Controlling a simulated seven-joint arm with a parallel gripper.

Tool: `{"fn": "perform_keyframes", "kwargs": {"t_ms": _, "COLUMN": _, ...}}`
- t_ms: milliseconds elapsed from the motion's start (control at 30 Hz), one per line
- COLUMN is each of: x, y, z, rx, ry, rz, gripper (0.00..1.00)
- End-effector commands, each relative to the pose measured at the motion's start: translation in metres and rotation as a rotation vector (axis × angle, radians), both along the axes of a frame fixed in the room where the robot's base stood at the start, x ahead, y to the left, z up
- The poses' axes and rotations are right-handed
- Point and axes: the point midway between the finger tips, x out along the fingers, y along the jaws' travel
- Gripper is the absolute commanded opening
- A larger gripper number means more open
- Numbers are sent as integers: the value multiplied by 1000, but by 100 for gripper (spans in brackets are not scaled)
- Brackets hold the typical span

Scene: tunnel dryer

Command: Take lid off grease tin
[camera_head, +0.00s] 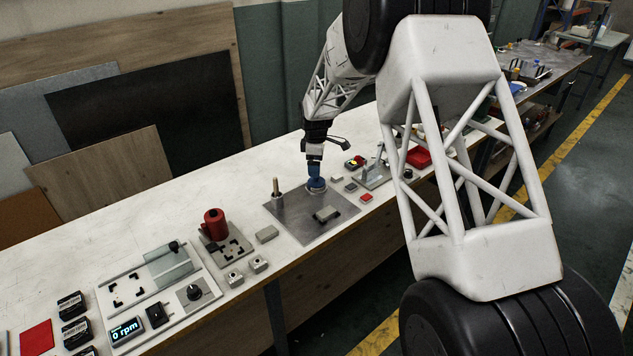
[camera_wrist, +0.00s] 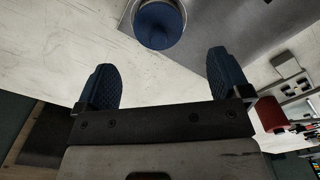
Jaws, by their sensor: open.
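The grease tin appears as a round thing with a blue top, its lid (camera_wrist: 158,24), and a pale metal rim around it at the top edge of the wrist view. In the head view a pale round rim of it (camera_head: 317,191) shows on the metal plate, and the rest is mostly hidden by my gripper. My gripper (camera_wrist: 161,62) is open and empty, with its two blue fingers apart. The lid lies beyond the fingertips, roughly centred between them in the picture. In the head view my gripper (camera_head: 315,178) is right over the tin; the exact gap cannot be told.
A metal plate (camera_head: 290,220) carries an upright post (camera_head: 276,188) and a small grey block (camera_head: 327,213). A red cylinder (camera_head: 214,223) stands on a fixture to the left. Small blocks and a red tray (camera_head: 419,157) are to the right. Bare bench lies behind the plate.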

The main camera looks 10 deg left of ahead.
Motion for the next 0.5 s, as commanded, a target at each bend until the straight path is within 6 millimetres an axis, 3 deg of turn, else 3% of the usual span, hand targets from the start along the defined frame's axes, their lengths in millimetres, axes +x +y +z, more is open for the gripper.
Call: {"fn": "perform_keyframes", "kwargs": {"t_ms": 500, "x": 0, "y": 0, "z": -11, "rx": 0, "ry": 0, "rz": 0, "gripper": 95}}
